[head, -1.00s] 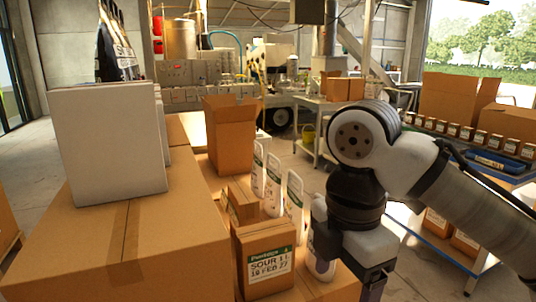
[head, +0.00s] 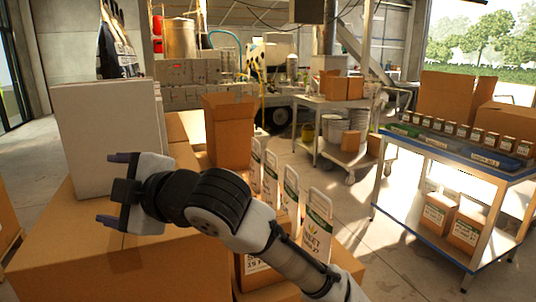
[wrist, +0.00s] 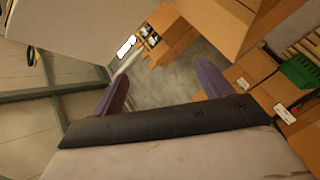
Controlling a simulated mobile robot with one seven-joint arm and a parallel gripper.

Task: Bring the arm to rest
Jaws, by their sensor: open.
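My gripper (head: 112,189) is at the left of the head view, in front of the pale grey box and above the large cardboard box. Its two dark fingers are spread apart, pointing left, with nothing between them. In the wrist view my gripper (wrist: 158,92) also shows open and empty, its purple-grey fingers wide apart over grey floor. My arm reaches across the lower middle of the head view and hides part of the small cartons behind it.
The pale grey box (head: 105,120) stands on the large cardboard box (head: 60,240). A blue-edged trolley (head: 440,155) with small boxes is at the right. Floor between is clear.

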